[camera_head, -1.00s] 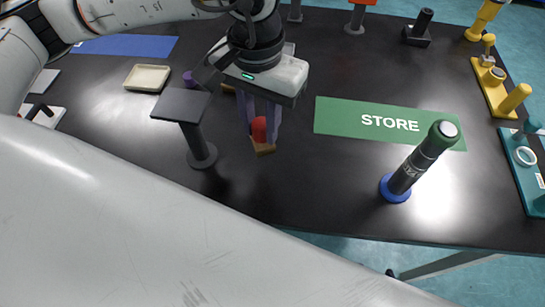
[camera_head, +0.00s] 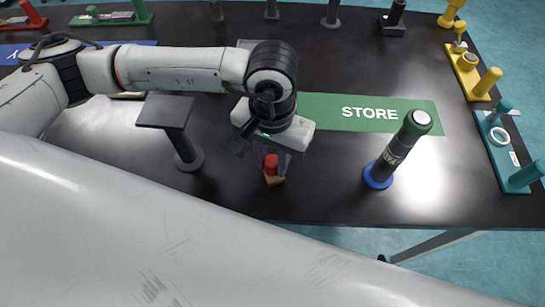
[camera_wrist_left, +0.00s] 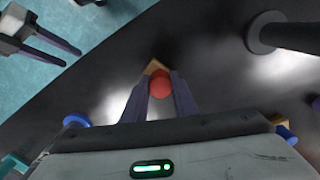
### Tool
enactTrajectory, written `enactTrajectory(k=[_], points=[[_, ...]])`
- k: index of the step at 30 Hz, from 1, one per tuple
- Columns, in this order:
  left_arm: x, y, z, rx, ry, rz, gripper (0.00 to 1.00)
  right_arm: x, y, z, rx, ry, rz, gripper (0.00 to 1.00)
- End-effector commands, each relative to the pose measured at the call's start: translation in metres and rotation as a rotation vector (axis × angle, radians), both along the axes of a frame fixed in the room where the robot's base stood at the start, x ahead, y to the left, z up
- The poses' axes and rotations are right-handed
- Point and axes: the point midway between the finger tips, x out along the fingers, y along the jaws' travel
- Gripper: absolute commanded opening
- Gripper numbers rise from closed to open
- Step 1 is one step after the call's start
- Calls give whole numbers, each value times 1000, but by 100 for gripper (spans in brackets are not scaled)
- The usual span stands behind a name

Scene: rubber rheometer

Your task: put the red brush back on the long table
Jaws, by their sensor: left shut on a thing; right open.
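The red brush (camera_head: 271,164) has a red knob-like handle and a pale wooden block at its lower end. My left gripper (camera_head: 271,158) is shut on it, fingers pointing down, near the front edge of the dark long table (camera_head: 325,180). In the left wrist view the red brush (camera_wrist_left: 160,84) sits between the two fingers, with the wooden block past their tips. I cannot tell if the block touches the table. My right gripper (camera_wrist_left: 52,48) shows only in the left wrist view, at upper left, with fingers apart and empty.
A grey post with a flat square top (camera_head: 166,111) stands left of the brush. A dark green-capped cylinder on a blue base (camera_head: 397,152) stands to the right. A green STORE mat (camera_head: 320,107) lies behind. Yellow (camera_head: 469,72) and teal (camera_head: 503,150) racks line the right. Bare table surrounds the brush.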

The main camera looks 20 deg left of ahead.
Motion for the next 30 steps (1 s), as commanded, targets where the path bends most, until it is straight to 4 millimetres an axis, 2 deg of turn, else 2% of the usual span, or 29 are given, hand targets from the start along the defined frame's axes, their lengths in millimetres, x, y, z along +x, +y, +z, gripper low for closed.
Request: enactTrajectory(k=[11,12,15,25,27,30], points=[[1,0,-5,-1,-2,-1,5,1,0,-5,0,-3,-1,49],[0,0,-4,-1,-2,-1,29,1,0,-4,-1,-3,0,49],[0,0,-3,-1,-2,-1,44,2,0,-3,-1,-4,0,49],[0,0,-1,0,-1,0,44,2,0,0,0,-5,0,49],[0,0,3,0,-1,0,44,2,0,5,0,-5,0,49],[2,-1,15,-3,-7,-2,44,3,0,-1,1,-7,0,49]])
